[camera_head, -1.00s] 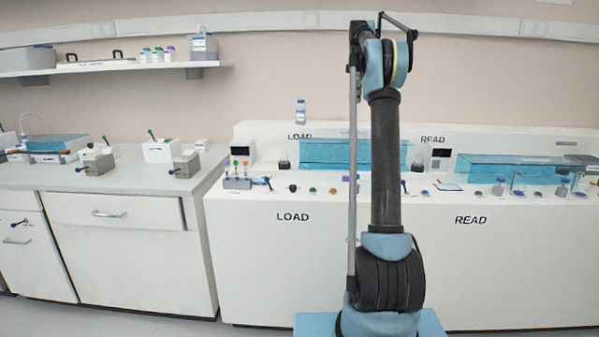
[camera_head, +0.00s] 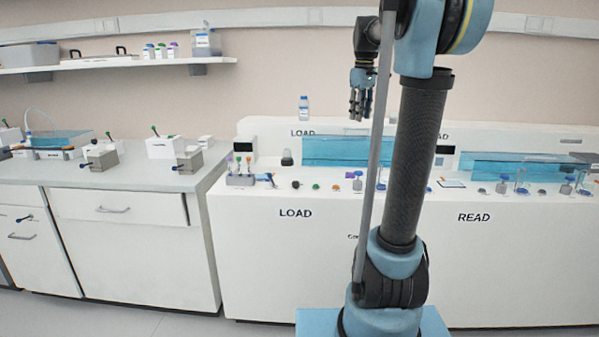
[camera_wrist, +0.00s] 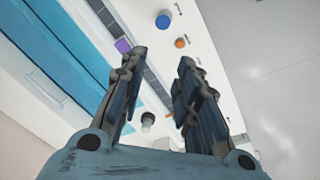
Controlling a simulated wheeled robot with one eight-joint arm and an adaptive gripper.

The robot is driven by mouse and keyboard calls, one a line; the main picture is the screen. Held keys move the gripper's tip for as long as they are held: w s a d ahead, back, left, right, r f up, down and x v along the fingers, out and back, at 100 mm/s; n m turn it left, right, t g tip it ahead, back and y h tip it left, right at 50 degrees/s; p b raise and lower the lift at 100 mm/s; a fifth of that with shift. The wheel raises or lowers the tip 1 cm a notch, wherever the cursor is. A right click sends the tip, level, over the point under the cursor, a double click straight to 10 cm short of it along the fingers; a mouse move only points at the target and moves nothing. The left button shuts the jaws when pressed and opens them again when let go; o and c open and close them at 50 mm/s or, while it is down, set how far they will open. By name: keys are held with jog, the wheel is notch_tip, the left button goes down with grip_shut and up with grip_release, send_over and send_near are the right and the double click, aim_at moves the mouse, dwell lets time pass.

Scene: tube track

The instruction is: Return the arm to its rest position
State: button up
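My arm stands upright in front of the bench and is bent at the top.
The white LOAD/READ bench (camera_head: 285,260) carries a blue transparent cover (camera_head: 335,151), a tube rack (camera_head: 240,180) and a row of small coloured caps. A bottle (camera_head: 304,108) stands behind LOAD. A side counter (camera_head: 135,176) is at left, under a shelf (camera_head: 140,63).

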jog(key=s+a+f+m, duration=0.2)
jog(key=s+f+m, duration=0.6)
jog(key=s+f, duration=2.4)
jog(key=s, duration=0.2)
jog(key=shift+s+a+t, duration=0.3)
jog(key=shift+w+f, duration=0.15)
jog(key=shift+w, duration=0.35)
